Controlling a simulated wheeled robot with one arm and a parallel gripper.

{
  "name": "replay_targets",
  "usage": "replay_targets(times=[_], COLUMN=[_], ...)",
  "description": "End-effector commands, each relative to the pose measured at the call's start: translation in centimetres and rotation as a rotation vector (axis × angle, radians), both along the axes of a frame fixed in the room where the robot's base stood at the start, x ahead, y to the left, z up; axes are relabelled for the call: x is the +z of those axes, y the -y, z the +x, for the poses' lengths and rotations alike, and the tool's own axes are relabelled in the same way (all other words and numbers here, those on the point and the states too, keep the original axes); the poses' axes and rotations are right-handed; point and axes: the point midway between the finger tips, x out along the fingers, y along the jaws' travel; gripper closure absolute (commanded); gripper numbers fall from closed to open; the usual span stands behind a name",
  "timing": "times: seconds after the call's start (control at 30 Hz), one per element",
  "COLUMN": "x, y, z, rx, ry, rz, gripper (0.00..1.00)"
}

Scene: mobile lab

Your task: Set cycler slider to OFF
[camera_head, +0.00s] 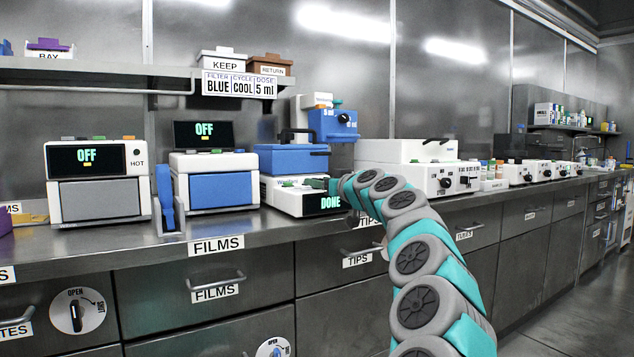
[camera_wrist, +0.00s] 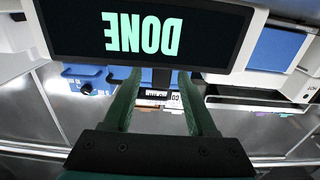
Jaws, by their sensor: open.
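The machine I take to be the cycler (camera_head: 292,196) is a white unit with a blue upper block and a black handle, on the steel bench. Its dark display (camera_head: 324,203) reads DONE in green. In the wrist view this display (camera_wrist: 145,35) is upside down and close to my gripper (camera_wrist: 158,78). The two green fingers are apart, with nothing clearly held between them, and point toward the area just beyond the display's edge. I cannot clearly make out the slider.
Two white instruments with OFF displays (camera_head: 86,155) (camera_head: 204,131) stand to the left. A white unit with black knobs (camera_head: 445,180) stands right of my arm. A shelf (camera_head: 110,70) with bins runs above. Drawers (camera_head: 215,290) lie below the bench.

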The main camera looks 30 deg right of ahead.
Motion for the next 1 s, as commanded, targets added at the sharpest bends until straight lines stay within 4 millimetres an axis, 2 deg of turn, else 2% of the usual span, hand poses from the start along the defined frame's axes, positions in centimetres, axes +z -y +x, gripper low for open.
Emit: replay_targets(times=[0.3, 0.67, 1.0], x=[0.0, -0.1, 0.0], y=[-0.2, -0.2, -0.2], z=[1.7, 1.9, 1.9], rx=[0.002, 0.003, 0.003], ry=[-0.001, -0.001, -0.001], rz=[-0.001, -0.001, -0.001], gripper=[0.43, 0.43, 0.8])
